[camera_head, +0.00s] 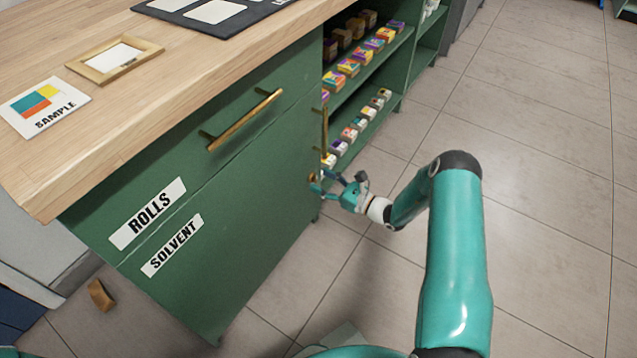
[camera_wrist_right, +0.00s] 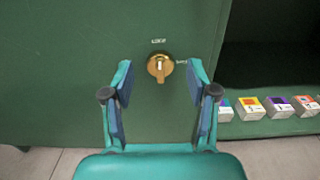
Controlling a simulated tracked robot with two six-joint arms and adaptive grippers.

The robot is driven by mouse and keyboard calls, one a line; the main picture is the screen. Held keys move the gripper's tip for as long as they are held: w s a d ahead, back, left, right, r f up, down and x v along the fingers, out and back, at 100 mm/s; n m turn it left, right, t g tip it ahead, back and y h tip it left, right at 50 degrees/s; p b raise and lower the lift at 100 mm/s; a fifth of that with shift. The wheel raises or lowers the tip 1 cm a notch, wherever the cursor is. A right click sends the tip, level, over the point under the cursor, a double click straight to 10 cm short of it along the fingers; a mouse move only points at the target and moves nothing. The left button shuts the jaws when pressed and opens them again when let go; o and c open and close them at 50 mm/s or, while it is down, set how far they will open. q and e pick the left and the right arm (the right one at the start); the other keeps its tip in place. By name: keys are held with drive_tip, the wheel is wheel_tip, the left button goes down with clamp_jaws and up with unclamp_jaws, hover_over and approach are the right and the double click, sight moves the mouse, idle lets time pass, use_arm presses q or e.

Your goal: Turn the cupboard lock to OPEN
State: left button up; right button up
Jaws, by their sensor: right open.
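The cupboard lock (camera_wrist_right: 160,67) is a round brass knob on the green cupboard door (camera_wrist_right: 70,70) in the right wrist view. A "LOCK" label is above it, and a second label at its right is partly hidden by a finger. In the head view the lock is a small brass spot (camera_head: 312,178) at the door's right edge. My right gripper (camera_wrist_right: 160,80) is open, with its fingers on either side of the knob in the picture. I cannot tell if they touch it. In the head view the right gripper (camera_head: 328,184) is close to the door. My left gripper is not seen.
Open shelves with small coloured boxes (camera_head: 350,67) are right of the door. A brass handle (camera_head: 242,120) sticks out from the cupboard front. The wooden counter (camera_head: 150,100) carries a frame (camera_head: 92,70) and a SAMPLE card (camera_head: 45,105). The tiled floor at right is clear.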

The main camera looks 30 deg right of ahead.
drive_tip(key=shift+x, duration=0.75)
clamp_jaws()
drive_tip(key=shift+a, duration=0.1)
